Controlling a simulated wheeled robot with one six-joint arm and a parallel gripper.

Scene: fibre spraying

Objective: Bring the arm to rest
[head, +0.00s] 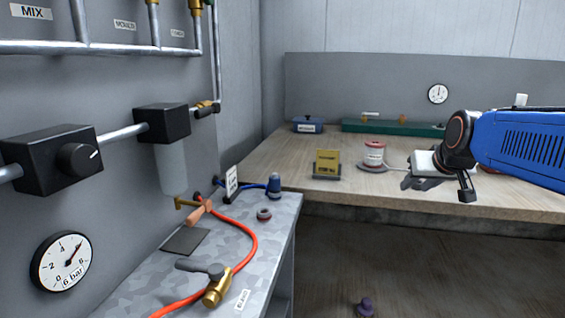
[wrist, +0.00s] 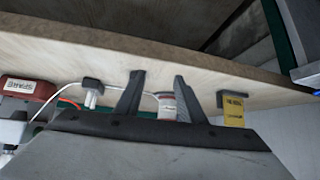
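My arm is blue with a dark wrist and reaches in from the right edge of the head view. My gripper (head: 436,190) hangs over the front part of the wooden bench (head: 345,196). In the wrist view my gripper (wrist: 159,79) has its two dark fingers apart, with nothing held between them. A white spool with red ends (head: 374,154) stands on the bench left of the gripper. It also shows in the wrist view (wrist: 167,104), beyond the fingers and partly hidden by one of them.
A yellow sign (head: 327,162) stands left of the spool. A green case (head: 390,127) lies at the back. At left, a metal side table (head: 205,265) carries an orange hose (head: 250,240) and a brass valve (head: 217,289). A pressure gauge (head: 61,262) is on the left wall.

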